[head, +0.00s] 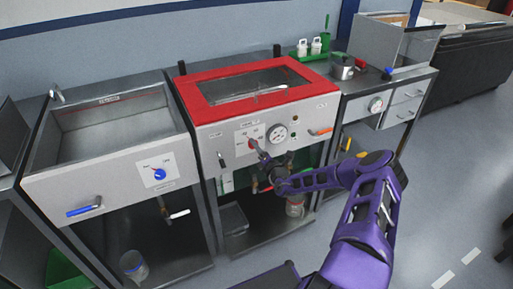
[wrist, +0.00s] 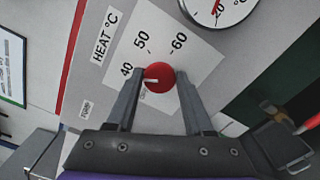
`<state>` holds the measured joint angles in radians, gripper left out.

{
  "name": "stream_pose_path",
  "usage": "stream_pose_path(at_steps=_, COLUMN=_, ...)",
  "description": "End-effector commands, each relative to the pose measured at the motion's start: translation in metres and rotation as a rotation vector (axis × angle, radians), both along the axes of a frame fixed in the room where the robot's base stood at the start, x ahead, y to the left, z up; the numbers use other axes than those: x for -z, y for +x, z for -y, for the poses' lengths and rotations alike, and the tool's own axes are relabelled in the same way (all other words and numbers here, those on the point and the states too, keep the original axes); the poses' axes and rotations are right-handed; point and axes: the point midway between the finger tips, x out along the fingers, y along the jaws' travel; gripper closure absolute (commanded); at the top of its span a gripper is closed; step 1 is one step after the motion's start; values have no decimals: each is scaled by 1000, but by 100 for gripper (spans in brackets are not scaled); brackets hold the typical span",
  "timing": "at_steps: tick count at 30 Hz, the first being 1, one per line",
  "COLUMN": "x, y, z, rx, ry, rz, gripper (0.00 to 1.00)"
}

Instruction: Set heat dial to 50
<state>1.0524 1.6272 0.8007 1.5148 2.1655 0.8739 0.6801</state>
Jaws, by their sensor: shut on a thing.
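The heat dial is a round red knob (wrist: 160,77) on a white plate marked 40, 50 and 60, beside a "HEAT °C" label (wrist: 105,34). Its white pointer line points left in the wrist view, just below the 40 mark and away from the 50. In the head view the dial is on the front of the red-topped unit (head: 205,135), mostly hidden by my gripper (head: 258,150). My gripper (wrist: 160,82) is shut on the knob, with one finger on each side of it.
A round gauge (wrist: 216,8) sits close beside the dial plate; it also shows in the head view (head: 276,134). A red-orange handle (head: 321,131) sticks out at the right. A unit with a blue knob (head: 159,174) stands at the left.

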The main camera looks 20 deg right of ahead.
Motion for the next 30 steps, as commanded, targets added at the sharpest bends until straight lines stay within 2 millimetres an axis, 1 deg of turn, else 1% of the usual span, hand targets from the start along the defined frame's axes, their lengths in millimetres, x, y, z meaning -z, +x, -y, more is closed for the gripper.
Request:
stream_pose_path(at_steps=3, x=2, y=-1, z=0, rx=0, ry=114, rz=-5, gripper=100)
stream_pose_path(at_steps=21, x=5, y=-1, z=0, rx=0, ry=673, rz=-24, gripper=100)
stream_pose_path(at_steps=30, x=5, y=-1, z=-1, rx=-1, ry=873, rz=-31, gripper=100)
